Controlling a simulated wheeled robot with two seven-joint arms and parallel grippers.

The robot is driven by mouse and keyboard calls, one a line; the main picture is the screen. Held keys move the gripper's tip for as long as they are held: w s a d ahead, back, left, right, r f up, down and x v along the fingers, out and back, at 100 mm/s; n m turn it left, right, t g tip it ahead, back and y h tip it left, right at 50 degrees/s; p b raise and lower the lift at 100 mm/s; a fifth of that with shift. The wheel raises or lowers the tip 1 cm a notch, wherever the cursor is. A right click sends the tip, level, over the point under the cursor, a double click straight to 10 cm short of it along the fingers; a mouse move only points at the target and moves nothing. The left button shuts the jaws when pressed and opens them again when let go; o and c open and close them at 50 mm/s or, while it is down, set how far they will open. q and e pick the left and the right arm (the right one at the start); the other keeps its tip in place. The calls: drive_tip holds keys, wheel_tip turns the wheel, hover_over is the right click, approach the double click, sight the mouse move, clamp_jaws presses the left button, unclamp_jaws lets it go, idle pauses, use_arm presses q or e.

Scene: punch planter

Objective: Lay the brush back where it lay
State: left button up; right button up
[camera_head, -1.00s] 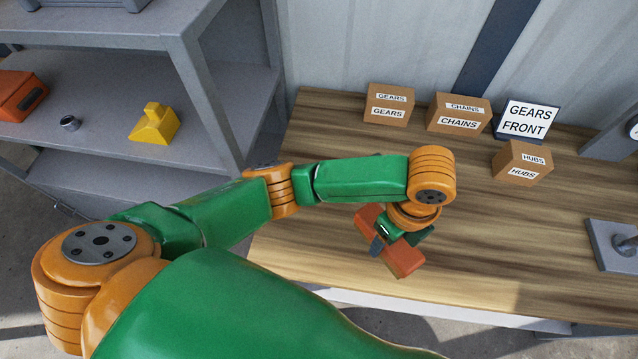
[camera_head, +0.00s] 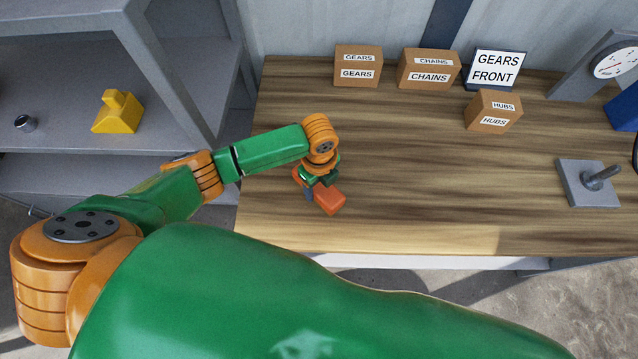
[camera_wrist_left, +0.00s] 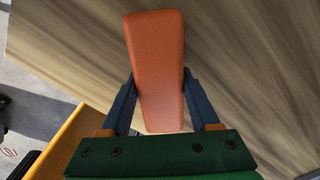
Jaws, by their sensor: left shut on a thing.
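The brush (camera_head: 329,201) shows as an orange block in the head view, over the left part of the wooden table. My left gripper (camera_head: 318,190) is shut on it, with the wrist above. In the left wrist view the brush (camera_wrist_left: 156,60) lies between the two dark blue fingers of the gripper (camera_wrist_left: 159,82), its wide end pointing away. Bare table wood is behind it. I cannot tell whether the brush touches the table. Its bristles are not visible. My right gripper is not in view.
Boxes labelled gears (camera_head: 358,68), chains (camera_head: 429,70) and hubs (camera_head: 493,112) stand toward the back, beside a GEARS FRONT sign (camera_head: 496,68). A grey plate with a peg (camera_head: 587,184) is at the right. The middle of the table (camera_head: 430,180) is clear. Grey shelving (camera_head: 195,100) stands left.

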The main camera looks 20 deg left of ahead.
sight(319, 184)
use_arm(q)
drive_tip(key=o, duration=1.4)
drive_tip(key=shift+o, duration=0.2)
drive_tip(key=shift+r, duration=0.25)
wheel_tip(319, 184, up, 12)
drive_tip(key=p, duration=0.1)
drive_tip(key=shift+f, duration=0.15)
drive_tip(key=shift+f, duration=0.1)
